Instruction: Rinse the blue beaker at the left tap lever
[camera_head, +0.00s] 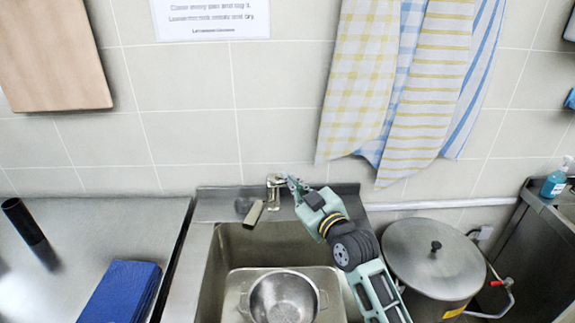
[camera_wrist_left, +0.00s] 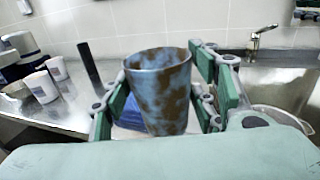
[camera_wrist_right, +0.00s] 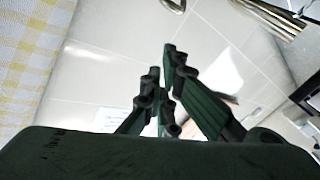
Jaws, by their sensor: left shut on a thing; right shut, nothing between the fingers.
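The blue beaker (camera_wrist_left: 158,82), mottled with brown stains, is upright in the left wrist view. My left gripper (camera_wrist_left: 166,98) is shut on it, with fingers on both sides; neither shows in the head view. The tap (camera_head: 274,190) stands behind the sink, and it also shows at the upper right of the left wrist view (camera_wrist_left: 256,42). My right gripper (camera_head: 291,182) is shut and empty, its tips just right of the tap's top. I cannot tell whether it touches the tap or a lever. It also shows in the right wrist view (camera_wrist_right: 163,62).
The sink (camera_head: 210,285) holds a metal colander (camera_head: 284,300). A lidded stockpot (camera_head: 434,255) stands right of my right arm. On the left counter are a blue folded cloth or pad (camera_head: 122,292) and a black cylinder (camera_head: 28,228). Towels (camera_head: 408,90) hang above.

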